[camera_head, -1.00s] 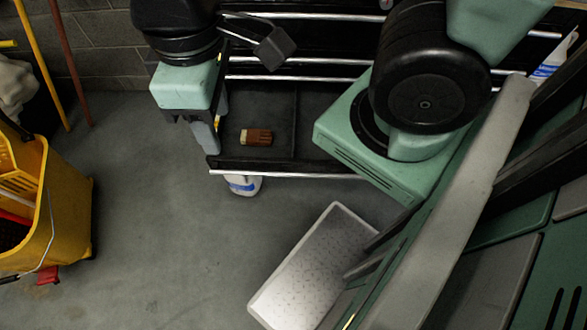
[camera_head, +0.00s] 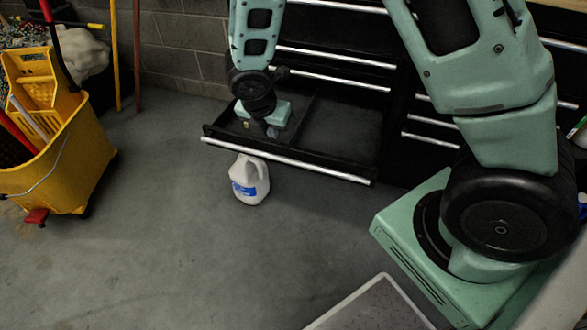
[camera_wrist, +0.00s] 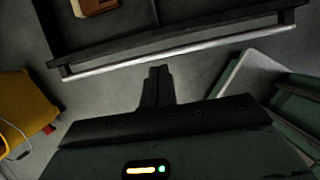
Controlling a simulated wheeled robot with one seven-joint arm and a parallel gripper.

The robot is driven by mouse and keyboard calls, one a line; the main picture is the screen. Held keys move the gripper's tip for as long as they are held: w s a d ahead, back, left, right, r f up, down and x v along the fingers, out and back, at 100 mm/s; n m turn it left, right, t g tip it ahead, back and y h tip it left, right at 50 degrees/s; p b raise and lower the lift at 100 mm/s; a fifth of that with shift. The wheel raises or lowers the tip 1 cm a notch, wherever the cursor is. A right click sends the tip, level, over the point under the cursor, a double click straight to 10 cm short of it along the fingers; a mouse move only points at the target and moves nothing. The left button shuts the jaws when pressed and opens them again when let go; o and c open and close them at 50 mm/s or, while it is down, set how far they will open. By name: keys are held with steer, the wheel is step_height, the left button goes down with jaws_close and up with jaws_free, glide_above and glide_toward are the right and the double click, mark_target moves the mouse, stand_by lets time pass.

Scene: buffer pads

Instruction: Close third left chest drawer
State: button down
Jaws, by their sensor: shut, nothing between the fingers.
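The open drawer (camera_head: 345,122) is the lowest one showing on the left side of the black chest. It is pulled well out, with a silver handle rail (camera_head: 300,164) along its front and a divider inside. The wrist view shows its front rail (camera_wrist: 180,55) across the top. My gripper (camera_head: 272,132) is shut and empty. In the head view it overlaps the drawer's left compartment from above. In the wrist view its fingertips (camera_wrist: 158,70) point at the rail, just short of it in the picture; contact cannot be told. A brown block (camera_wrist: 93,6) lies in the left compartment.
A white jug (camera_head: 250,180) with a blue label stands on the floor by the drawer front. A yellow mop bucket (camera_head: 60,150) is at left. Other chest drawers (camera_head: 335,57) above look shut. The floor between bucket and drawer is clear.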

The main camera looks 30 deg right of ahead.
mark_target(283, 151)
steer(key=b+x, duration=0.3)
steer(key=x, duration=0.7)
steer(key=shift+b, duration=0.4)
steer(key=shift+d+f, duration=0.1)
steer(key=shift+d, duration=0.1)
steer(key=shift+w+d+p, duration=0.2)
steer(key=shift+p, duration=0.15)
steer(key=w+d+p, duration=0.4)
steer(key=d, duration=0.1)
steer(key=w+d+p, duration=0.5)
steer(key=d, duration=0.1)
steer(key=w+d+p, duration=0.4)
steer(key=d, duration=0.2)
steer(key=shift+w+d+p, duration=0.15)
steer(key=shift+w+p, duration=0.05)
steer(key=shift+p, duration=0.1)
steer(key=shift+w+d, duration=0.4)
steer(key=shift+d, duration=0.1)
